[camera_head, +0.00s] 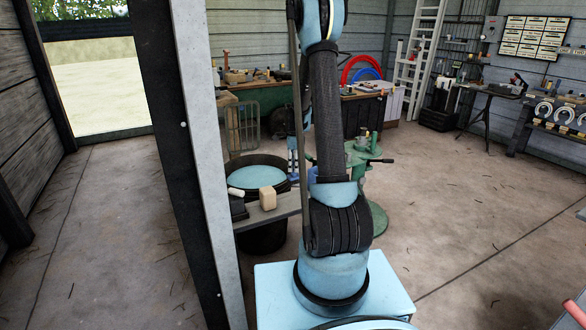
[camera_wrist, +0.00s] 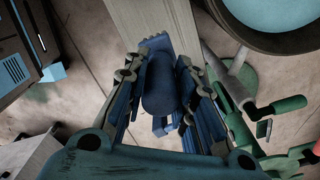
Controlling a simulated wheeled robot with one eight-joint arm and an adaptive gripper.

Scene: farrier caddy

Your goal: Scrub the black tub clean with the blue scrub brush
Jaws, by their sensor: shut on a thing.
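The black tub (camera_head: 256,160) stands left of my arm in the head view, with light blue water inside. Its dark rim (camera_wrist: 233,36) and water show at the top right of the wrist view. My gripper (camera_wrist: 163,108) is shut on the blue scrub brush (camera_wrist: 160,82), which sits between its two fingers, with a rounded dark blue body and a ridged edge at its far end. The brush is over a pale plank and apart from the tub in the wrist view. In the head view my arm largely hides the gripper and brush.
A plank (camera_head: 280,211) by the tub holds a wooden block (camera_head: 268,199) and a pale roll-shaped thing (camera_head: 236,192). A green stand (camera_head: 374,212) is right of my arm. A post (camera_head: 200,180) stands close at left. Floor at right is open.

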